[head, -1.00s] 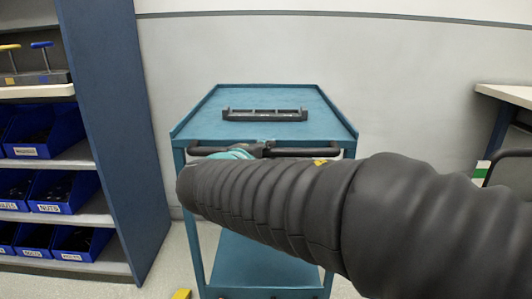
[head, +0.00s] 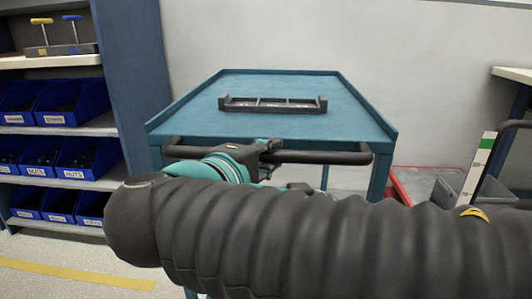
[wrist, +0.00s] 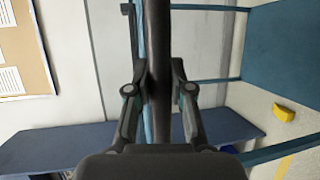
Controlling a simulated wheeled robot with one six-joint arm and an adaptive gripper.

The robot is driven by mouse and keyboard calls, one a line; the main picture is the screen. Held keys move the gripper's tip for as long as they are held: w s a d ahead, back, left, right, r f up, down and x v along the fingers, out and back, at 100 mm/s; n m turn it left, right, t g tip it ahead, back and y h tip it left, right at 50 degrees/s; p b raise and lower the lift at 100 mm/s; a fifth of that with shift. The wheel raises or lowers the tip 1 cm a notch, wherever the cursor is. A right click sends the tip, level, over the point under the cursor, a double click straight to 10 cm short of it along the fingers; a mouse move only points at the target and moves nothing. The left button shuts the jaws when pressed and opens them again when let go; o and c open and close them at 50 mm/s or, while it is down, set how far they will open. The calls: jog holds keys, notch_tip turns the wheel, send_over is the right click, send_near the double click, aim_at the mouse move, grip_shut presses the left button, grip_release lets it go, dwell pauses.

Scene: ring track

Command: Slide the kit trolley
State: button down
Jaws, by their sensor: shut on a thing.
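The blue kit trolley (head: 205,122) stands in front of me in the head view, with a dark divided tray (head: 272,104) on its top. Its black handle bar (head: 335,157) runs along the near edge. My gripper (head: 268,150) is at the middle of the bar, partly hidden by my ribbed arm. In the wrist view my gripper (wrist: 159,90) has a finger on each side of the bar (wrist: 157,45) and is shut on it. The trolley's lower part is mostly hidden behind my arm.
Blue shelving (head: 135,75) with labelled blue bins (head: 70,103) stands at the left. A bench (head: 512,74) is at the right edge. Red and grey bins (head: 425,184) sit low at the right. A yellow floor line (head: 75,273) crosses the lower left. The wall is close behind.

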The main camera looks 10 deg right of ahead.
jog(key=shift+s+a, duration=0.2)
jog(key=shift+s, duration=0.1)
jog(key=c, duration=1)
grip_release()
jog(key=shift+s, duration=0.1)
jog(key=shift+v, duration=5.9)
